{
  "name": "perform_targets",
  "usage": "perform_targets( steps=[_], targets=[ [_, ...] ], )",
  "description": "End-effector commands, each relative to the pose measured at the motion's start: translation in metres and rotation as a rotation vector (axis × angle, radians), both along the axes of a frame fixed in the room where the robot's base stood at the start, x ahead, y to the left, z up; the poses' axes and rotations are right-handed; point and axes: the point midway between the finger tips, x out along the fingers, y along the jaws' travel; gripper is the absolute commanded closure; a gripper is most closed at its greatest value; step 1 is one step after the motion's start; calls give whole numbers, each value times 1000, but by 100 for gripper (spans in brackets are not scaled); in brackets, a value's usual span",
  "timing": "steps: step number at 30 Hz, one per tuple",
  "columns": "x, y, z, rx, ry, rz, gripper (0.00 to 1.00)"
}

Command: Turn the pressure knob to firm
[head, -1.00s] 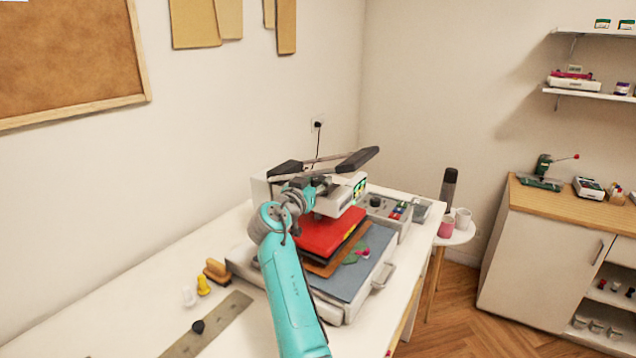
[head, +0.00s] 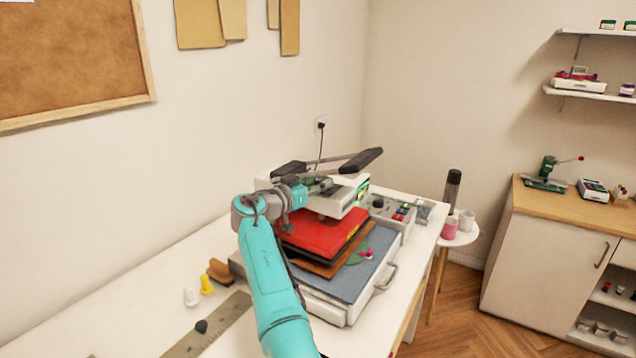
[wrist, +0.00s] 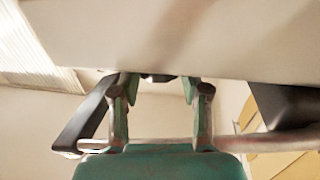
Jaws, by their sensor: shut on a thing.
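The heat press has a white head (head: 349,203) with a green display on its right end. Under it are a red pad (head: 322,232) and a grey-blue bed (head: 352,278). My gripper (head: 322,186) reaches in from the left at the press head, below the lift handle (head: 360,160). In the wrist view both fingers of my gripper (wrist: 158,84) stand at the edge of the white housing (wrist: 170,35). They are shut on a small dark part, seemingly the pressure knob (wrist: 158,77), mostly hidden by the fingers and housing. Its setting cannot be read.
A control box (head: 391,212) with a dark dial and coloured buttons stands right of the press. Yellow (head: 206,284) and white (head: 191,296) small pieces and a ruler (head: 215,325) lie at the table's front left. A handle bar (wrist: 270,142) crosses close to my fingers.

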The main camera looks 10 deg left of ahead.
Motion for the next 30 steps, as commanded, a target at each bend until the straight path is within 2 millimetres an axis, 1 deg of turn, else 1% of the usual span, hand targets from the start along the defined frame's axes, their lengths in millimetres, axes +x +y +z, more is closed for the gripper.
perform_targets(
  steps=[1, 8, 9, 11, 12, 24, 30],
  targets=[
    [0, 0, -2, 0, 4, 0, 89],
    [0, 0, -3, 0, 4, 0, 89],
    [0, 0, -3, 0, 4, 0, 49],
    [0, 0, -3, 0, 4, 0, 34],
    [0, 0, -2, 0, 4, 0, 29],
    [0, -1, -2, 0, 1, 7, 29],
    [-1, -3, -2, 0, 1, 56, 29]
  ],
)
